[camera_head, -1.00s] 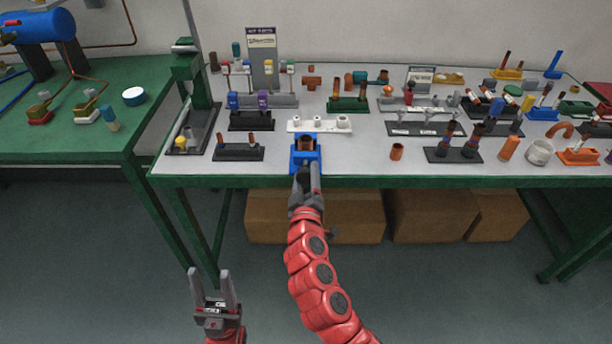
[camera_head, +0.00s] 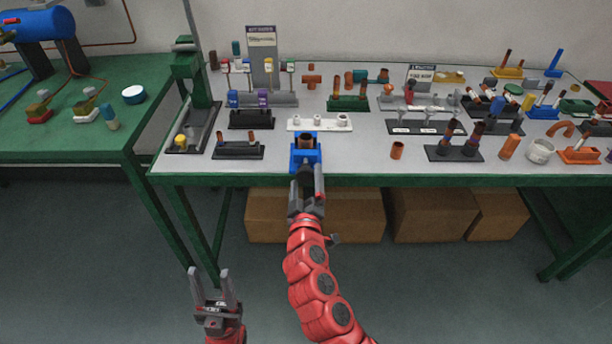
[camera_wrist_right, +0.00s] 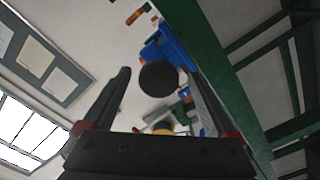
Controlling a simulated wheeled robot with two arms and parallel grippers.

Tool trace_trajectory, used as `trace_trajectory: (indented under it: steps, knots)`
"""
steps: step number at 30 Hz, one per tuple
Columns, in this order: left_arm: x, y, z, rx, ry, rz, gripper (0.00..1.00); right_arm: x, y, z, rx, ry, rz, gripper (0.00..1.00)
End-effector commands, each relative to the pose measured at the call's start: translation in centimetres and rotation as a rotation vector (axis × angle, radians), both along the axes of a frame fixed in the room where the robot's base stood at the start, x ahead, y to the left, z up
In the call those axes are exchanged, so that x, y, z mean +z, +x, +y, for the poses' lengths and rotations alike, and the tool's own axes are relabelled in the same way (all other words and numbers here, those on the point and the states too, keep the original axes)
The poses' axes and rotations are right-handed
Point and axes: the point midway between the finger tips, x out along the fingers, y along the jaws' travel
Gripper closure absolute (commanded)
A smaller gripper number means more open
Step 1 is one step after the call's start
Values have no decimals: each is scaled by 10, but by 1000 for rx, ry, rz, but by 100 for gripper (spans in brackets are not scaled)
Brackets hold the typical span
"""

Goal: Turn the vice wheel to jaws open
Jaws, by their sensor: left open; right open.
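The blue vice (camera_head: 305,158) stands at the front edge of the table, with a copper-brown pipe piece (camera_head: 306,142) upright in its jaws. It also shows in the right wrist view (camera_wrist_right: 178,52). The dark round vice wheel (camera_wrist_right: 158,78) is between the open fingers of my right gripper (camera_wrist_right: 160,92) in the right wrist view, seen from below; whether they touch it I cannot tell. In the head view my right gripper (camera_head: 306,185) is just in front of the vice and partly hides the wheel. My left gripper (camera_head: 212,283) is open and empty, low in front of the table.
The green-edged table (camera_head: 365,170) holds a white fitting rack (camera_head: 319,123) behind the vice, a dark pipe rack (camera_head: 238,150) to its left and a loose copper piece (camera_head: 397,150) to its right. Cardboard boxes (camera_head: 433,215) stand below. The floor in front is clear.

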Motion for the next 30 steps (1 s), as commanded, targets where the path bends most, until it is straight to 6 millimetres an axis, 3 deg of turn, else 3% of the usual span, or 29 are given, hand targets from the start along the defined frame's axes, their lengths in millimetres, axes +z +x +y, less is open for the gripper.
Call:
trace_trajectory:
  steps: [9,15,21,30]
  knots:
    - [-16,0,0,0,0,0,50,-3,-84,3,8,0,-1,9]
    - [-24,0,0,0,0,0,50,-2,-127,2,7,3,-1,9]
    - [-28,0,0,0,0,0,50,-1,-149,1,3,0,-1,9]
    - [-28,0,0,0,0,0,50,1,-152,0,-1,2,-1,9]
